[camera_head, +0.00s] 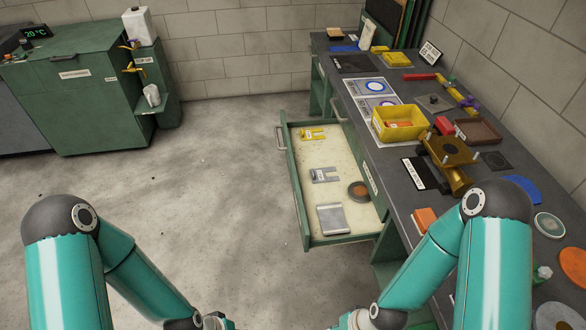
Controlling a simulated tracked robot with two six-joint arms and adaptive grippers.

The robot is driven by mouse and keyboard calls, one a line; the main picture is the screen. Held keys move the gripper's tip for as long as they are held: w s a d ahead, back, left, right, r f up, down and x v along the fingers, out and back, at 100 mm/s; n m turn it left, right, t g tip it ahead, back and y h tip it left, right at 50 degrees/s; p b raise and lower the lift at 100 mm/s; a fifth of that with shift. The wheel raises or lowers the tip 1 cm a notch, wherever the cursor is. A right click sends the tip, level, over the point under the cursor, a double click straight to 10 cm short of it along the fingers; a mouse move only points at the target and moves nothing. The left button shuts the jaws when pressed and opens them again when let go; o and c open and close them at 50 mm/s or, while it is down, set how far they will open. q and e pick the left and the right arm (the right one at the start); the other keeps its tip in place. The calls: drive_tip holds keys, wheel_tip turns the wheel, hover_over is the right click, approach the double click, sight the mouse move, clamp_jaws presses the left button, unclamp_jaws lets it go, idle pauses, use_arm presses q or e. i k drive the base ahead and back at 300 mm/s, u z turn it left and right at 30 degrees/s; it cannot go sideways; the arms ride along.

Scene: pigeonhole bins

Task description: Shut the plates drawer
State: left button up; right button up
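A green drawer (295,187) stands open, pulled out to the left from under the long workbench. A grey handle (281,140) shows on its outer left side. On its pale floor lie a yellow slotted plate (312,134), a grey slotted plate (324,175), a round brown disc (359,190) and a flat silver piece (332,218). A label on the bench edge above it is too small to read. My two teal arms reach in from the bottom left and bottom right. Both grippers are cut off below the picture, so their fingers are hidden.
The workbench (395,190) on the right carries a yellow bin (398,122), a brass-coloured fixture (447,150), a brown tray (478,131) and other parts. Green cabinets (75,90) stand at the back left. The concrete floor left of the drawer is clear.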

sight(363, 220)
drive_tip(key=k, duration=1.05)
drive_tip(key=u, duration=0.5)
drive_tip(key=i, duration=1.65)
drive_tip(key=z, duration=0.95)
drive_tip(key=i, duration=0.2)
drive_tip(key=z, duration=2.65)
